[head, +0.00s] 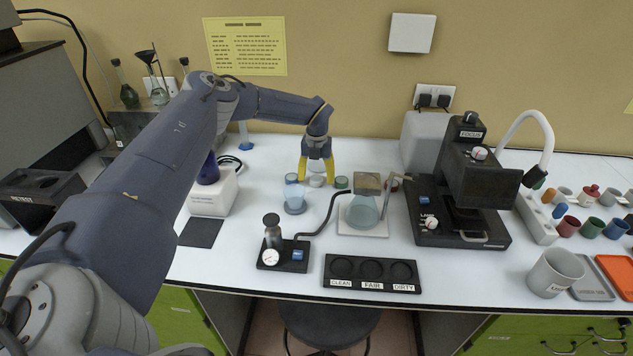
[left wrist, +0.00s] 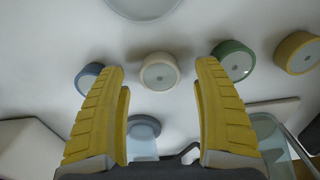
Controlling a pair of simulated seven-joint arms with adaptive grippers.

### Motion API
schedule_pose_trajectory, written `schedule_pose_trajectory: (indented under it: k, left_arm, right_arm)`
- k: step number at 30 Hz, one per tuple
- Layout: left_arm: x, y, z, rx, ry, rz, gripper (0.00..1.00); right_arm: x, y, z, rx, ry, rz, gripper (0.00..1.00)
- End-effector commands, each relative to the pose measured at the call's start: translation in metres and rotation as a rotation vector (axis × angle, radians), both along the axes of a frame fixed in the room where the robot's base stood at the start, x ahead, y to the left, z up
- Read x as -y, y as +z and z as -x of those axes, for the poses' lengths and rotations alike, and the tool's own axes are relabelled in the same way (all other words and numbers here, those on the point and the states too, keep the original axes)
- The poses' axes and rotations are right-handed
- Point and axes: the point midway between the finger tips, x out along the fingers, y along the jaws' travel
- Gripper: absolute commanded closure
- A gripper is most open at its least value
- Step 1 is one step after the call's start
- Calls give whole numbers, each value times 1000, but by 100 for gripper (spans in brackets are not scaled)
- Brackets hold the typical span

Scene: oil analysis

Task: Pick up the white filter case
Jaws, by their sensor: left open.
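The white filter case (head: 316,181) is a small round cream-rimmed disc on the white bench near the wall. In the left wrist view the white case (left wrist: 158,72) lies between and slightly ahead of the yellow fingers, apart from both. My left gripper (head: 316,183) points down over it, open and empty; its spread fingers also fill the left wrist view (left wrist: 161,70). A blue case (left wrist: 90,77) lies left of the white one, and a green case (left wrist: 232,60) and a yellow case (left wrist: 298,52) lie to its right. My right gripper is not in view.
A glass flask on a stand (head: 363,212) is to the right, close to the cases. A black microscope (head: 460,195) stands further right. A small pump with a gauge (head: 284,246) and a black CLEAN/FAIR/DIRTY tray (head: 372,272) are at the front.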

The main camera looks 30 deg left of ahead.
Motion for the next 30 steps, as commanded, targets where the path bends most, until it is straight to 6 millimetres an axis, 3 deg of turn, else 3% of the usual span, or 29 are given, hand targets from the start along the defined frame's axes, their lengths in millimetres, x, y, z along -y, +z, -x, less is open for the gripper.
schedule_pose_trajectory:
  k: [4,11,24,30]
  left_arm:
    - [0,-12,0,-1,1,0,32]
    - [0,-13,0,0,1,1,32]
    - [0,-12,0,0,1,1,83]
    - [0,-12,0,0,1,1,86]
  right_arm:
    - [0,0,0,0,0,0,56]
    - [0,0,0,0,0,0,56]
    - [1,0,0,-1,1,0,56]
    - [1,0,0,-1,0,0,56]
